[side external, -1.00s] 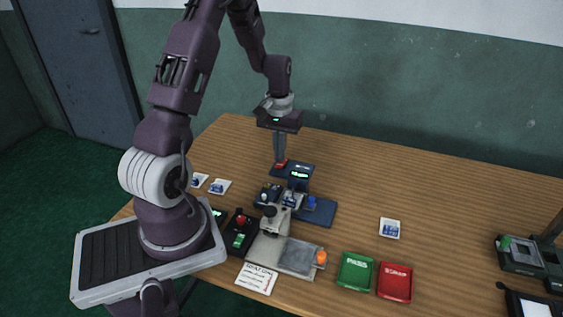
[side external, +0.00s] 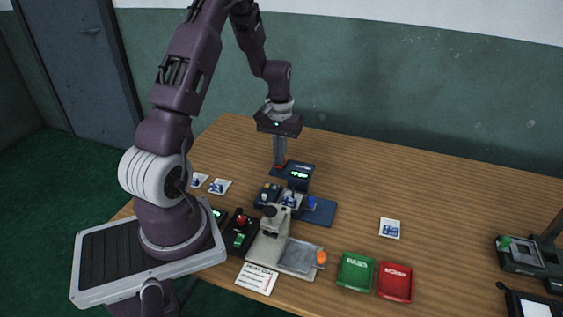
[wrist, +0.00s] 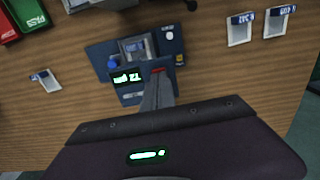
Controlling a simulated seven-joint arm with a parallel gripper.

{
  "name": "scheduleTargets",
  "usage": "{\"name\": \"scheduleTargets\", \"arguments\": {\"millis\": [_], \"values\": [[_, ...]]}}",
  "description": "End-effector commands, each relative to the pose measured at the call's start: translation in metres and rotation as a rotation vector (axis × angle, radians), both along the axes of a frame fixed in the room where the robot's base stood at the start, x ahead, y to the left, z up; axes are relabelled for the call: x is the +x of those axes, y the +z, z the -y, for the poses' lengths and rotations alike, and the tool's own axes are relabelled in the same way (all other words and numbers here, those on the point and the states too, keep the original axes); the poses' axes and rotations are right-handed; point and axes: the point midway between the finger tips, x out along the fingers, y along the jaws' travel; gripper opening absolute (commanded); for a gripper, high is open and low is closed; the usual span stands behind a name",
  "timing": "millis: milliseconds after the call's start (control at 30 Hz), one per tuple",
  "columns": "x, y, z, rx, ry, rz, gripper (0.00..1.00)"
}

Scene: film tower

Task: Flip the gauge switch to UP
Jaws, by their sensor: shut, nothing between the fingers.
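The gauge (side external: 299,174) is a dark blue device with a lit green display, on the table behind the microscope-like stand. Its display also shows in the wrist view (wrist: 127,78). A small red part (wrist: 155,70), possibly the gauge switch, sits beside the display, partly hidden by my fingertips. Whether it is up or down I cannot tell. My gripper (side external: 280,164) points down with its fingers together and empty. Its tips are at the red part; in the wrist view the fingers (wrist: 157,77) overlap it, and contact is not clear.
A blue knob (wrist: 112,62) stands beside the display. A grey press-like stand (side external: 271,238), a green tray (side external: 355,272) and a red tray (side external: 395,281) are nearer the front. Small white cards (side external: 389,228) lie around. The table right of the gauge is mostly clear.

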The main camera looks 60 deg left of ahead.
Motion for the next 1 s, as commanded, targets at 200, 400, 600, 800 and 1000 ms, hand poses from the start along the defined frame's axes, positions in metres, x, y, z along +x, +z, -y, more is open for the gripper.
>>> {"name": "scheduleTargets", "arguments": {"millis": [200, 400, 600, 800, 1000], "values": [[0.0, -0.003, 0.0, -0.001, 0.0, -0.001, 0.0], [0.0, -0.007, 0.0, -0.001, 0.0, -0.001, 0.0], [0.0, -0.005, 0.0, 0.001, 0.0, 0.001, 0.0], [0.0, 0.016, 0.0, 0.002, 0.0, 0.002, 0.0], [0.001, 0.037, 0.0, 0.002, -0.001, 0.002, 0.0]]}}
